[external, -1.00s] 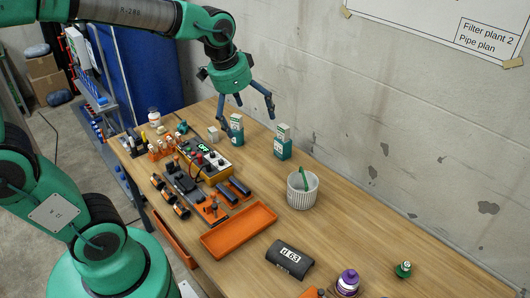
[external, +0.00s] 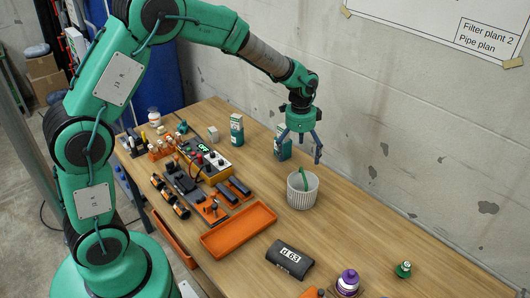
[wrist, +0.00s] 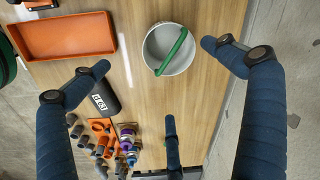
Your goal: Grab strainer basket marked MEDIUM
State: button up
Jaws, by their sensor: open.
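A white ribbed basket (external: 302,197) with a green handle stands upright on the wooden table, right of the table's middle in the external view. In the wrist view the basket (wrist: 158,62) is near the top middle, its round mouth facing the camera and the green handle lying across it. I see no size marking on it. My gripper (external: 299,153) is open and empty, pointing down above the basket, apart from it. In the wrist view my gripper's blue fingers (wrist: 154,60) are spread wide around the basket's part of the picture.
A teal-and-white carton (external: 284,143) stands close behind my gripper. An orange tray (external: 267,213) lies left of the basket, with a black piece labelled "d 63" (external: 290,260) in front. A purple-capped bottle (external: 347,280) is at the front. The wall borders the table's right side.

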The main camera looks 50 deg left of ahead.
jog(key=m, duration=0.1)
send_over(302, 188)
jog(key=s+d, duration=0.4)
jog(key=shift+g, duration=0.3)
jog(key=f, duration=0.7)
jog(key=shift+a+f, duration=0.25)
jog(key=shift+f, duration=0.05)
jog(key=shift+f, duration=0.1)
jog(key=shift+f+b, duration=0.95)
jog(key=shift+f, duration=3.25)
jog(key=shift+f, duration=0.1)
jog(key=shift+f+b, duration=0.85)
jog(key=shift+f, duration=1.65)
